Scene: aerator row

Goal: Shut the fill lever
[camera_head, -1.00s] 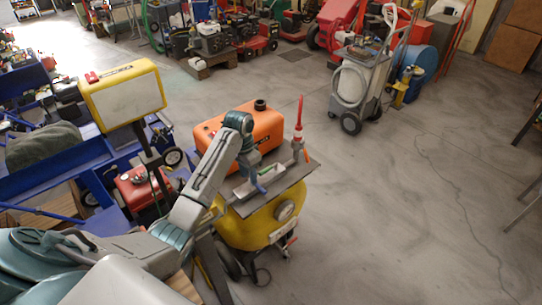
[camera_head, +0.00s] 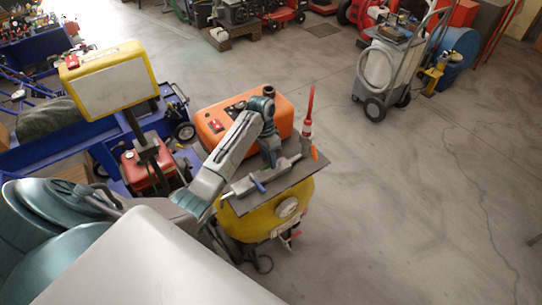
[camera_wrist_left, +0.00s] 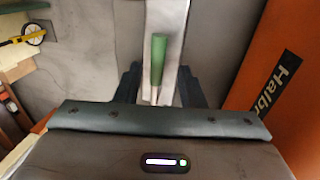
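A grey pipe fitting (camera_head: 262,178) lies on a dark plate (camera_head: 285,182) atop a yellow tank (camera_head: 265,222). My left gripper (camera_head: 272,158) points down just above the fitting. In the left wrist view a lever with a green grip (camera_wrist_left: 158,60) stands between the two dark fingers of my left gripper (camera_wrist_left: 159,90). The fingers are apart, with a gap on each side of the lever. I cannot tell which lever is the fill lever.
An orange tank (camera_head: 215,118) stands right behind my left gripper; its lettered side (camera_wrist_left: 275,85) shows in the wrist view. A yellow-framed panel (camera_head: 115,82) stands at left. A wheeled cart (camera_head: 385,75) stands at back right. The floor to the right is clear.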

